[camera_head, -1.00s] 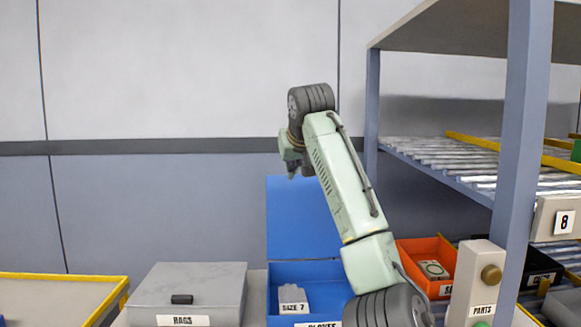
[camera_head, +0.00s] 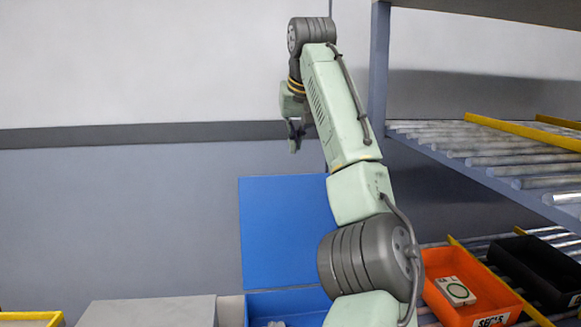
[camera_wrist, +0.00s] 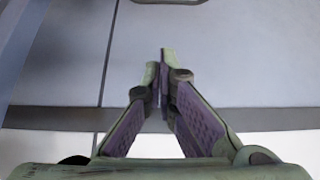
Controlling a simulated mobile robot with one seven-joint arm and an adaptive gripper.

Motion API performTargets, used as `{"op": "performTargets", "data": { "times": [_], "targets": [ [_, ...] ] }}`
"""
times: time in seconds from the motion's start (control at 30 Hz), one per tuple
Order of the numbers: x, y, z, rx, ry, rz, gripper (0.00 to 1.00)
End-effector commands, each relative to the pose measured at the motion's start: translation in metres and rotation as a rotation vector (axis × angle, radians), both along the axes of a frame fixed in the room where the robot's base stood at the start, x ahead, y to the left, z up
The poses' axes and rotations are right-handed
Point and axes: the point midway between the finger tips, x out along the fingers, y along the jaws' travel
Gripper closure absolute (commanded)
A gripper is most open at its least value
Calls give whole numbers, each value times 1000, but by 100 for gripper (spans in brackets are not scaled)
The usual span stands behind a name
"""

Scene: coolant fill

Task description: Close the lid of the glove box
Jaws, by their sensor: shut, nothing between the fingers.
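A little of a pale glove pack (camera_head: 276,324) shows inside. My gripper (camera_head: 294,146) is above and in front of the lid's top edge in the picture, and appears apart from it. In the wrist view my gripper (camera_wrist: 162,58) has its fingertips together, with nothing between them. The lid and box are not visible in the wrist view.
A grey box (camera_head: 148,312) is left of the glove box. An orange bin (camera_head: 470,290) holding a small pale package (camera_head: 455,290) and a black bin (camera_head: 535,270) are at right. A roller shelf with a blue-grey post (camera_head: 378,70) stands right of my arm.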

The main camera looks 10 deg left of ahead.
Motion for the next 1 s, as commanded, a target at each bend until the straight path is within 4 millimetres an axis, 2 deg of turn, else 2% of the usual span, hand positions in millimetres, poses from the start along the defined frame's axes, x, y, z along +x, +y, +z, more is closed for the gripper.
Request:
{"op": "performTargets", "data": {
  "times": [0.43,0.7,1.0],
  "targets": [
    [49,21,-76,-2,3,1,100],
    [20,8,-71,-1,-3,1,100],
    [10,5,-71,1,0,1,100]
  ]
}}
